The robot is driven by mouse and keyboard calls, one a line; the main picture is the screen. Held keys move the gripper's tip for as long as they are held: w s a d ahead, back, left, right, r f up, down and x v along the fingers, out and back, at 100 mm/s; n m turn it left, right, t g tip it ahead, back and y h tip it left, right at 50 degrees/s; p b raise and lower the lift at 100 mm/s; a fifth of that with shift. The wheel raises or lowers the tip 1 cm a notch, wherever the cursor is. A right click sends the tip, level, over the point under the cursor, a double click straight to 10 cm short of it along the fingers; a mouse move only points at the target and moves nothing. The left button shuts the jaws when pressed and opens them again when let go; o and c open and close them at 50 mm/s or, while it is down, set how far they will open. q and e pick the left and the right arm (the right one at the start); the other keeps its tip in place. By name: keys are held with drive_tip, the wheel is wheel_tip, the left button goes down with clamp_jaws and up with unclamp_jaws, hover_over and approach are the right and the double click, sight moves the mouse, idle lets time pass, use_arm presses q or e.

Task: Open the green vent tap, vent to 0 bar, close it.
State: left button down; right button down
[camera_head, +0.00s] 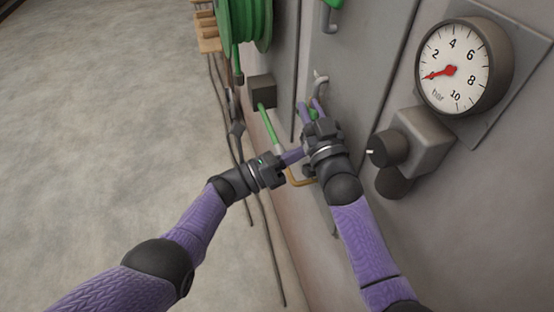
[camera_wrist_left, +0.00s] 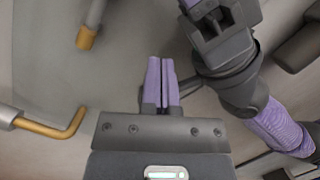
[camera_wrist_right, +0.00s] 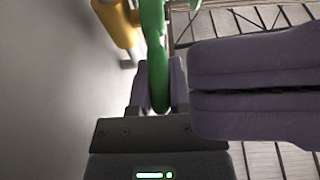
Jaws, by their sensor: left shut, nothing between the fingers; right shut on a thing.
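The green vent tap handle (camera_head: 313,114) shows between the fingers of my right gripper (camera_head: 311,106) at the grey panel. In the right wrist view the green handle (camera_wrist_right: 153,50) stands between the fingertips, and my right gripper is shut on it. My left gripper (camera_head: 293,157) is shut and empty, just left of and below the right one. Its closed fingers (camera_wrist_left: 162,85) point up in the left wrist view and loom large at the right of the right wrist view. The gauge (camera_head: 452,68) has its red needle pointing left, at or near the zero end, below the 2.
A green hose reel (camera_head: 245,25) hangs at the top. A dark box (camera_head: 262,92) with a green rod (camera_head: 270,128) sits left of the grippers. A brass-ended pipe (camera_wrist_left: 50,127) is close to the left gripper. Open floor lies left.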

drive_tip(key=shift+r, duration=0.1)
use_arm(q)
drive_tip(key=shift+w+d+r, duration=0.2)
drive_tip(key=shift+w+r, duration=0.25)
drive_tip(key=shift+r, duration=0.2)
drive_tip(key=shift+w+d+r, duration=0.2)
drive_tip(key=shift+w+r, duration=0.25)
drive_tip(key=shift+r, duration=0.25)
drive_tip(key=shift+w+d+r, duration=0.2)
drive_tip(key=shift+w+r, duration=0.25)
drive_tip(key=shift+r, duration=0.2)
drive_tip(key=shift+w+r, duration=0.25)
drive_tip(key=shift+r, duration=0.4)
use_arm(e)
drive_tip(key=c, duration=0.6)
unclamp_jaws()
drive_tip(key=shift+f, duration=0.2)
use_arm(q)
drive_tip(key=shift+r, duration=0.1)
use_arm(e)
drive_tip(key=shift+o, duration=0.2)
drive_tip(key=shift+f, duration=0.1)
